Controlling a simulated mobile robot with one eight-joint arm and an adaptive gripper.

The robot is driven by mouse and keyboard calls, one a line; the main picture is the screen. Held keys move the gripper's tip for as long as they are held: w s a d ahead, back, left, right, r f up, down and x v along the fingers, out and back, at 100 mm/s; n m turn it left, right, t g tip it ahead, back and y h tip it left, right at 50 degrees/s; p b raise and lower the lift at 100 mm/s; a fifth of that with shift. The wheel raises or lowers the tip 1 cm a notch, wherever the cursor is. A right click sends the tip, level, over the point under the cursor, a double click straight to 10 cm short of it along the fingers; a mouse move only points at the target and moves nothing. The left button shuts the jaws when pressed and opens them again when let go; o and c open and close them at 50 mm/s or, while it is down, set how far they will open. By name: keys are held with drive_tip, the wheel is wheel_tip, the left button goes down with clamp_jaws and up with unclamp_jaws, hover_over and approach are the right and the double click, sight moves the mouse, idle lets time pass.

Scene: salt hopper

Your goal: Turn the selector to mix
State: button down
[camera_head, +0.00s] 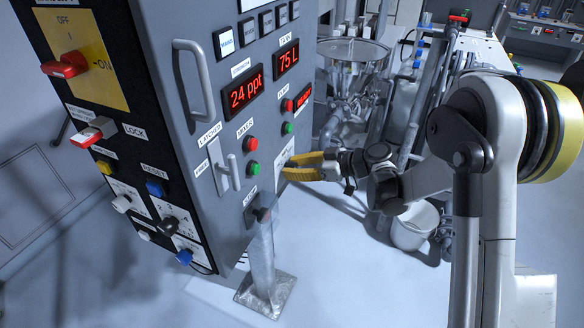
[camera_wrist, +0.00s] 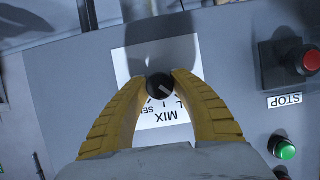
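The selector (camera_wrist: 160,87) is a small round black knob with a white pointer line, on a white label plate (camera_wrist: 139,64). The plate reads "MIX" on the near side, upside down in the wrist view, with other lettering partly covered. My gripper (camera_wrist: 161,80) has its two yellow fingers on either side of the knob, with the tips closed in against it. The pointer slants down to the right in that view. In the head view my gripper (camera_head: 289,168) reaches the panel's right edge from the right; the knob is hidden there and part of the white plate (camera_head: 284,154) shows.
A red stop button (camera_wrist: 304,60) and a green button (camera_wrist: 284,149) sit to the right of the knob in the wrist view. The grey control cabinet (camera_head: 165,60) carries red displays, a door handle (camera_head: 195,80) and several switches. A steel hopper (camera_head: 352,50) stands behind.

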drive_tip(key=shift+m, duration=0.3)
drive_tip(key=m+g+y+b, duration=0.1)
drive_tip(key=m+g, duration=0.1)
drive_tip(key=shift+f+m, duration=0.15)
drive_tip(key=shift+m, duration=0.25)
drive_tip(key=shift+m+g+y+b, duration=0.6)
drive_tip(key=shift+m+g+b, duration=0.2)
drive_tip(key=shift+m, duration=0.5)
drive_tip(key=c, duration=1)
unclamp_jaws()
drive_tip(key=shift+c, duration=0.2)
